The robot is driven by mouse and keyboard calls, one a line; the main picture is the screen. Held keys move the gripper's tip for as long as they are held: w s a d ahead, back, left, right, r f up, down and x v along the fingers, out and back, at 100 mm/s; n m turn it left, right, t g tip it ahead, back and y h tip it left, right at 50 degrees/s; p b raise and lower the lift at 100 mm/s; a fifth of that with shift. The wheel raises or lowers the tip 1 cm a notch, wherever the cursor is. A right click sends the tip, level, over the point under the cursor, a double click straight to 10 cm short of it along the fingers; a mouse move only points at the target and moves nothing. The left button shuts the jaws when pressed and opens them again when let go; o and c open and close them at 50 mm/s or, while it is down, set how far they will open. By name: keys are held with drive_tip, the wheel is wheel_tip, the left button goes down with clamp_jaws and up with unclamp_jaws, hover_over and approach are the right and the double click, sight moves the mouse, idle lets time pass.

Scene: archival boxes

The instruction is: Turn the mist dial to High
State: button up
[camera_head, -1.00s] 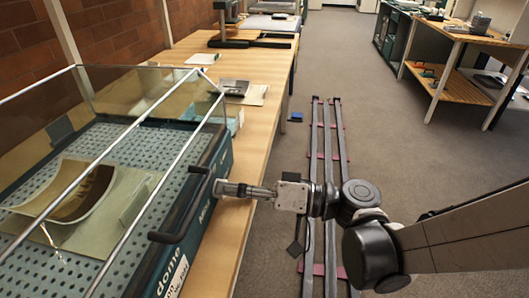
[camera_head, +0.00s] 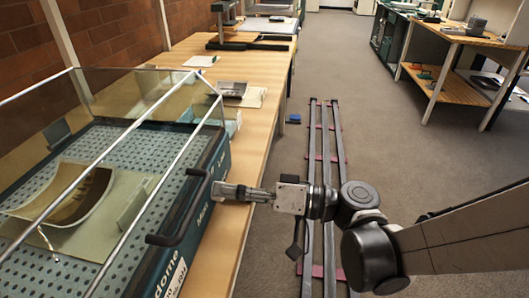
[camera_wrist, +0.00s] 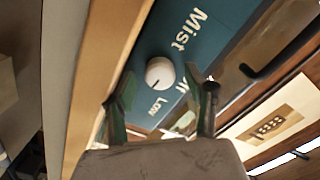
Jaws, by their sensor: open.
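The mist dial (camera_wrist: 160,73) is a round white knob on the teal side panel of the humidity dome box, seen in the wrist view. A small dark mark shows on its lower edge, on the side toward the printed word "Low". "Mist" is printed above it, and another label is partly hidden by a finger. My gripper (camera_wrist: 168,86) is open, with one finger on each side of the dial in the picture. I cannot tell if either finger touches it. In the head view my gripper (camera_head: 228,191) is at the box's right side, and the dial is hidden.
The dome box (camera_head: 216,160) has a clear cover with metal edges and a dark handle (camera_head: 178,222) close to my gripper. It stands on a long wooden bench (camera_head: 262,105). A curved piece (camera_head: 75,200) lies inside. Floor rails (camera_head: 327,150) run beside the bench.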

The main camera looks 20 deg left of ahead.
drive_tip(key=w+d, duration=0.2)
drive_tip(key=d, duration=0.9)
drive_tip(key=shift+d, duration=0.4)
